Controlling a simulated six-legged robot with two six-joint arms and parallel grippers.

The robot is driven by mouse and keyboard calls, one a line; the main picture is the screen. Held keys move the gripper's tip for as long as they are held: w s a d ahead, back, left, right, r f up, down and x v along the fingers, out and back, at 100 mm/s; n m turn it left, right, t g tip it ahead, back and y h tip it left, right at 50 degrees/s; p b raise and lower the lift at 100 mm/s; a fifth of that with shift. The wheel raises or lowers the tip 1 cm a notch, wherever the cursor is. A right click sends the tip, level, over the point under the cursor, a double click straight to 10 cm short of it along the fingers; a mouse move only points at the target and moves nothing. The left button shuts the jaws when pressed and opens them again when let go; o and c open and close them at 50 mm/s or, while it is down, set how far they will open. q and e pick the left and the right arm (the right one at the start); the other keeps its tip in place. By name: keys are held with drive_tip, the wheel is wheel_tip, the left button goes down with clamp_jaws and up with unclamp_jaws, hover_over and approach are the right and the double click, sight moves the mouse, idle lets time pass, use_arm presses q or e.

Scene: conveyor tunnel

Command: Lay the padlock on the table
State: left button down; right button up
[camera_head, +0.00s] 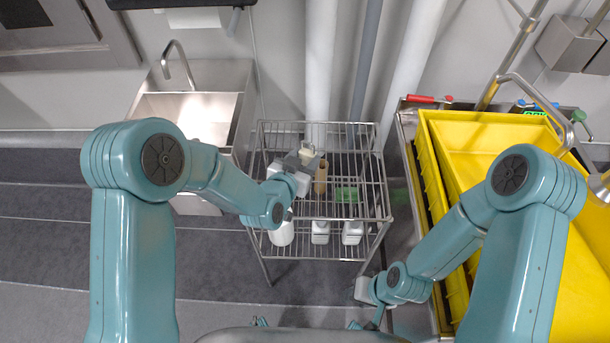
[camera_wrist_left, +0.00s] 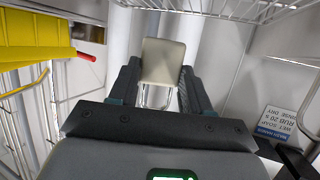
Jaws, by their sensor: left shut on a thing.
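My left gripper (camera_head: 303,160) is shut on the padlock (camera_head: 307,153), over the back part of the wire rack in the head view. The padlock has a pale beige, blocky body. In the left wrist view the padlock (camera_wrist_left: 162,62) sits between the dark fingers of the left gripper (camera_wrist_left: 160,88), its thin metal shackle pointing back toward the palm. My right gripper (camera_head: 364,289) is low, beside the rack's front right leg; its fingers are too unclear to read. No surface in view is plainly a table.
The wire rack (camera_head: 318,256) holds a brown cylinder (camera_head: 321,177), a green block (camera_head: 346,195) and white bottles (camera_head: 320,232). A steel sink (camera_head: 190,104) stands left. Yellow bins (camera_head: 482,150) stand right. Pipes (camera_head: 319,70) run behind the rack. Floor to the left is clear.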

use_arm(q)
wheel_tip(320, 180, down, 8)
drive_tip(key=shift+r, duration=0.2)
drive_tip(key=shift+w+f, duration=0.15)
drive_tip(key=shift+f, duration=0.1)
drive_tip(key=c, duration=0.5)
unclamp_jaws()
drive_tip(key=shift+f, duration=0.15)
